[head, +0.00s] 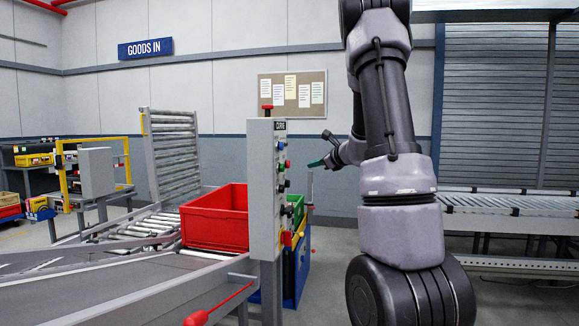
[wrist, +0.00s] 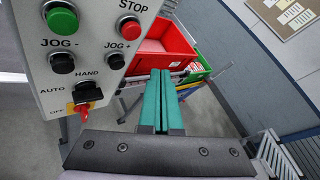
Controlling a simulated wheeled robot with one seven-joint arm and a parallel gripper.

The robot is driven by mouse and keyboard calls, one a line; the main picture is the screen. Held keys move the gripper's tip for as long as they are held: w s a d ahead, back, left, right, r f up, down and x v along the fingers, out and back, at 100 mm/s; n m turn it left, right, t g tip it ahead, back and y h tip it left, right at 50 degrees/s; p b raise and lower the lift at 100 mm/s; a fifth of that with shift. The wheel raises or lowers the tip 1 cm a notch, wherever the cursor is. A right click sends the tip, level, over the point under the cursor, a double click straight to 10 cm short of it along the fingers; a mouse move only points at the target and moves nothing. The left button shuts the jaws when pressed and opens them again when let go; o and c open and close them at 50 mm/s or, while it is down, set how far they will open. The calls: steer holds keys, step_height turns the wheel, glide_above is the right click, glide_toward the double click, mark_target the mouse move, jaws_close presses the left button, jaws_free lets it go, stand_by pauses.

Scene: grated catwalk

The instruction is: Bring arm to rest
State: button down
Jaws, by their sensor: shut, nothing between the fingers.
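My arm rises on the right of the head view and bends down toward the middle. My gripper (head: 315,164) is small there, just right of a grey control box (head: 261,200). In the wrist view its two green fingers (wrist: 160,75) lie side by side, shut and empty. The control box (wrist: 95,45) fills the upper left of the wrist view, close beside the fingers and apart from them as far as I can see.
A red crate (head: 214,219) sits on the roller conveyor (head: 150,228) left of the control box. A green bin (head: 296,208) and a blue bin (head: 301,268) are behind the box. Another conveyor (head: 510,203) stands at right. A notice board (head: 292,97) hangs on the wall.

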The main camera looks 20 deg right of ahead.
stand_by(0.4)
steer(key=s+a+r+n+g+y, duration=0.2)
steer(key=s+a+r+n+g, duration=0.1)
steer(key=s+a+n, duration=0.45)
steer(key=s+a+r+n+g+y, duration=0.2)
steer(key=s+a+r+n+y, duration=0.15)
steer(key=s+a, duration=0.6)
steer(key=s+a+f+n+g+h, duration=0.1)
steer(key=s+n+h, duration=0.2)
steer(key=s+n, duration=0.3)
steer(key=s+a+f+n+g+h, duration=0.1)
steer(key=s+n+h, duration=0.2)
steer(key=s+n, duration=0.3)
steer(key=s, duration=0.5)
steer(key=shift+s+a+f+n, duration=0.15)
steer(key=shift+s+a+n, duration=0.15)
steer(key=shift+s+n, duration=0.1)
steer(key=shift+h, duration=0.25)
